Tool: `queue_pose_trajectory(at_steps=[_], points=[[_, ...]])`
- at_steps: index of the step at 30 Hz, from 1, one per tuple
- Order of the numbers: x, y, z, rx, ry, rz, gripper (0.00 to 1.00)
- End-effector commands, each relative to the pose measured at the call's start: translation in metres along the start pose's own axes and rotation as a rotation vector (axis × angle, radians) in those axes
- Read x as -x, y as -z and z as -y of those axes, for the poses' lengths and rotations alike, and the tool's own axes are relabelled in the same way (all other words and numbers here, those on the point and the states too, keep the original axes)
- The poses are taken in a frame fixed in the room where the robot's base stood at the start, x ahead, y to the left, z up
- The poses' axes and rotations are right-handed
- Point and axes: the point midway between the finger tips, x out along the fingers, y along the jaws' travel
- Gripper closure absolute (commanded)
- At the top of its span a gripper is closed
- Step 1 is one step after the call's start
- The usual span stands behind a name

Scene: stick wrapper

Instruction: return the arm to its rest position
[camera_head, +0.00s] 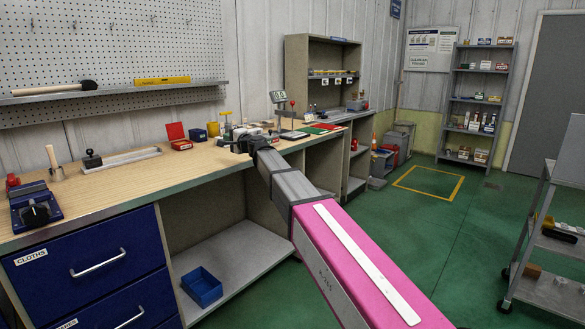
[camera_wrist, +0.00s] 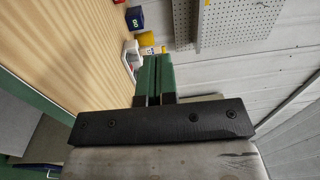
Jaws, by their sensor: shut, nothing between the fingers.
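My arm (camera_head: 290,185) reaches from the lower right of the head view out to the workbench. Its pink and grey links lie across the middle of the picture. My gripper (camera_head: 238,142) is at the far end of the arm, small and dark, near the back part of the bench top. In the wrist view the two green fingers of my gripper (camera_wrist: 155,80) are together and hold nothing. I cannot tell from the head view how far the fingertips are above the bench top.
The wooden workbench (camera_head: 105,190) has a blue vise (camera_head: 36,208), a red box (camera_head: 181,144) and several small items near my gripper. A shelf unit (camera_head: 325,65) stands behind. A grey cart (camera_head: 550,285) is at the right. Green floor (camera_head: 440,225) is open between bench and cart.

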Motion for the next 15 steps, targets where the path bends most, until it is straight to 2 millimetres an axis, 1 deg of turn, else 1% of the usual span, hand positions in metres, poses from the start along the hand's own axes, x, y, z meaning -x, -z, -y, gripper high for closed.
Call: queue_pose_trajectory(at_steps=[1,5,8,14,15], points=[[0.006,0.001,-0.007,0.013,-0.013,0.002,1.0],[0.019,0.005,-0.024,0.05,-0.049,0.012,1.0],[0.031,0.008,-0.041,0.085,-0.086,0.021,1.0],[0.067,0.016,-0.088,0.174,-0.191,0.052,1.0],[0.076,0.018,-0.1,0.194,-0.218,0.061,1.0]])
